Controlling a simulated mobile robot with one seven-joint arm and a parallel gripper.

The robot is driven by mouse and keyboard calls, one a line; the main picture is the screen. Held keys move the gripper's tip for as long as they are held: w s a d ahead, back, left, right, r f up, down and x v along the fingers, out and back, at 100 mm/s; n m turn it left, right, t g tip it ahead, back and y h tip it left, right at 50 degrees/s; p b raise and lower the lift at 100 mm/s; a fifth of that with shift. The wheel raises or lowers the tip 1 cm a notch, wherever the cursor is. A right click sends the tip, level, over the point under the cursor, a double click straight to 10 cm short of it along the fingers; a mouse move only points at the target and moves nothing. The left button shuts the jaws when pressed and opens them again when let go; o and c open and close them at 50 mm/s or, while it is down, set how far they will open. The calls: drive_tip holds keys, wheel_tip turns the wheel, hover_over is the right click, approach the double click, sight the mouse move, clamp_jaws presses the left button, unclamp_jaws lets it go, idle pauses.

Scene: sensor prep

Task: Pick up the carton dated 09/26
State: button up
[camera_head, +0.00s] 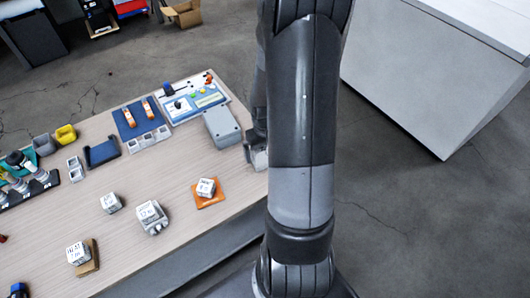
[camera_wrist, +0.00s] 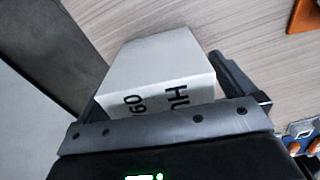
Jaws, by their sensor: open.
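A pale carton (camera_wrist: 155,70) stands between the fingers of my gripper (camera_wrist: 165,92) in the wrist view. Dark print shows on its near face, turned upside down. It seems to start with "09", and the gripper body hides the rest, so I cannot read the full date. The fingers are open on either side of it. In the head view a pale block (camera_head: 258,157) at the table's right edge, partly behind my arm, appears to be this carton. Other printed cartons stand on the table: one (camera_head: 205,187) on an orange mat, and others (camera_head: 112,203) (camera_head: 78,253) farther left.
A carton (camera_head: 150,213) sits on a grey holder. A grey box (camera_head: 221,128), a control panel (camera_head: 195,97) and a blue tray (camera_head: 140,118) stand toward the back of the table (camera_head: 150,170). The table edge is close to my arm. A white counter (camera_head: 430,70) stands at right.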

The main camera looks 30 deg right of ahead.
drive_tip(key=shift+c, duration=0.2)
drive_tip(key=c, duration=1)
drive_tip(key=shift+c, duration=0.2)
drive_tip(key=shift+r, duration=0.15)
